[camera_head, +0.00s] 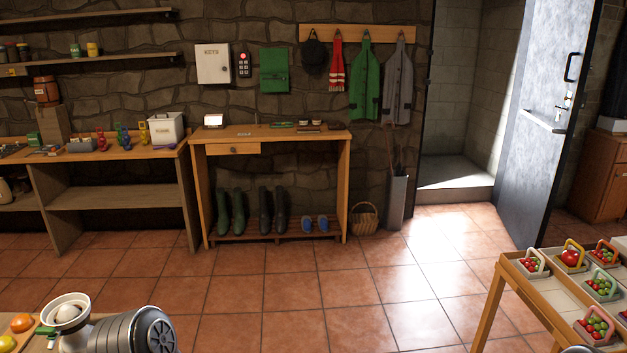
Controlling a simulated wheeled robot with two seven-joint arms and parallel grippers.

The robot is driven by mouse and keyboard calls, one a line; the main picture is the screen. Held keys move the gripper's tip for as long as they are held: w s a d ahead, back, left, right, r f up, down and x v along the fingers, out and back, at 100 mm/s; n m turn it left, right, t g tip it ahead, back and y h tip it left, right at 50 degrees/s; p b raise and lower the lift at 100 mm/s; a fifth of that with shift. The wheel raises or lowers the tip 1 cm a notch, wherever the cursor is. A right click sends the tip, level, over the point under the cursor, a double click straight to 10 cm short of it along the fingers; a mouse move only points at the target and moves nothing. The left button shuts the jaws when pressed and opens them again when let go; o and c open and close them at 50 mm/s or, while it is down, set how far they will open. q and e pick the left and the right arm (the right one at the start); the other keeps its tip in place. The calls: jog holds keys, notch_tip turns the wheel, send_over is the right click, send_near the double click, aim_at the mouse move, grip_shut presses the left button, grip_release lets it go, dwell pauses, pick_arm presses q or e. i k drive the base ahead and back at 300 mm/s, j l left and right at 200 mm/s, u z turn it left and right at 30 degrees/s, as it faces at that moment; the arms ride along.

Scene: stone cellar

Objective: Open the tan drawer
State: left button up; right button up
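The tan drawer (247,149) is in the left part of the wooden side table (318,141) against the stone wall. Its front has a small dark handle in the middle and looks flush with the table's frame, so it appears closed. The table is some way off across the floor. Neither of my grippers shows. A grey rounded link of my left arm is at the bottom left, and a small piece of my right arm seems to show at the bottom right edge.
Boots (237,212) stand on the table's low shelf. A workbench (120,153) is to its left, a basket (364,217) and a tall grey bin (397,203) to its right. A produce stand (509,269) is at the lower right. Tiled floor (290,290) ahead is clear.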

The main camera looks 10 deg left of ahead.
aim_at(246, 148)
jog(key=i+u, duration=0.1)
jog(key=i, duration=0.65)
jog(key=i+u, duration=0.1)
jog(key=i, duration=0.7)
jog(key=i+l+u, duration=0.15)
jog(key=i, duration=0.6)
jog(key=i+j, duration=0.15)
jog(key=i, duration=0.55)
jog(key=i+j+u, duration=0.15)
jog(key=i, duration=0.55)
jog(key=i+j+z, duration=0.35)
jog(key=i, duration=0.2)
jog(key=i+j+z, duration=0.35)
jog(key=j, duration=0.25)
jog(key=i, duration=0.1)
